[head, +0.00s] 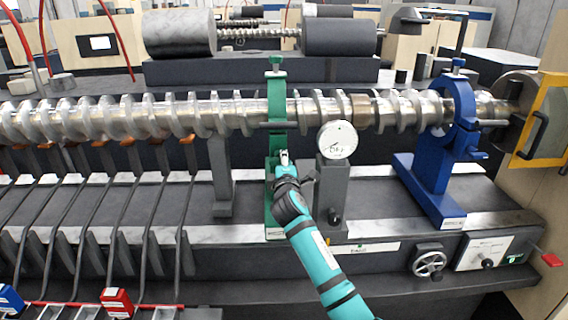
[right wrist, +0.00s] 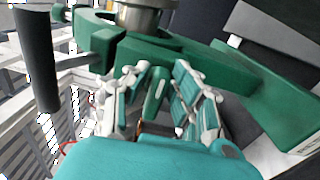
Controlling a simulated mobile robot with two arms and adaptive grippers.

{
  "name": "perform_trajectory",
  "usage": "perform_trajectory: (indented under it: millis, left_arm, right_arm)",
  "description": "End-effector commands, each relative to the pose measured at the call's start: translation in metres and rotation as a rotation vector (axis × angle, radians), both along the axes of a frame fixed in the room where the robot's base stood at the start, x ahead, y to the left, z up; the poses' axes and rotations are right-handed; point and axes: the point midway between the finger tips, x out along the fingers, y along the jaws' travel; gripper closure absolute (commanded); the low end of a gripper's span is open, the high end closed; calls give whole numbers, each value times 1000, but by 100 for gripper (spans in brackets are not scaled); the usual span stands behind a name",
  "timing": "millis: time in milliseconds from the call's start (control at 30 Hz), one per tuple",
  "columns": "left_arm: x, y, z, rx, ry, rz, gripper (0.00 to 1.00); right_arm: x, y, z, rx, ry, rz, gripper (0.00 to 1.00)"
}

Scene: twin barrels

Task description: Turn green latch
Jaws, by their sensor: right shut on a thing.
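The green stand (head: 277,100) holds the long metal screw shaft (head: 150,116) in the middle of the head view. My right gripper (head: 285,158) is at the front of this stand, below the shaft, with its teal arm reaching up from the bottom. In the right wrist view my right gripper (right wrist: 163,92) is shut on the green latch (right wrist: 155,92), a small green piece between its fingers. The green stand's larger arms (right wrist: 165,58) show just beyond. The fingers hide part of the latch in the head view. My left gripper is out of view.
A round white dial gauge (head: 337,140) on a grey post stands close to the right of my gripper. A blue stand (head: 448,150) supports the shaft further right. Several dark curved rods (head: 110,230) line the left side. A black handle (right wrist: 37,60) shows in the wrist view.

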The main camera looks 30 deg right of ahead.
Motion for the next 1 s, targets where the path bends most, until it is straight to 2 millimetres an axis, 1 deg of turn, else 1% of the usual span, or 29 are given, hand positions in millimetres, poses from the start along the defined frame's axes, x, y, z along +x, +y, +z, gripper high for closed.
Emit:
perform_trajectory:
  millis: [200,600,633,733,1000]
  left_arm:
    - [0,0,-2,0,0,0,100]
    - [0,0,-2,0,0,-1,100]
    - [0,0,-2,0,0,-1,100]
    - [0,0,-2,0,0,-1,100]
    - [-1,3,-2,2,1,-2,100]
  right_arm:
    - [0,0,0,33,-21,0,100]
    - [0,0,0,37,-24,0,100]
    - [0,0,0,37,-24,0,75]
    - [0,0,0,36,-23,0,62]
    - [-1,0,0,36,-22,0,62]
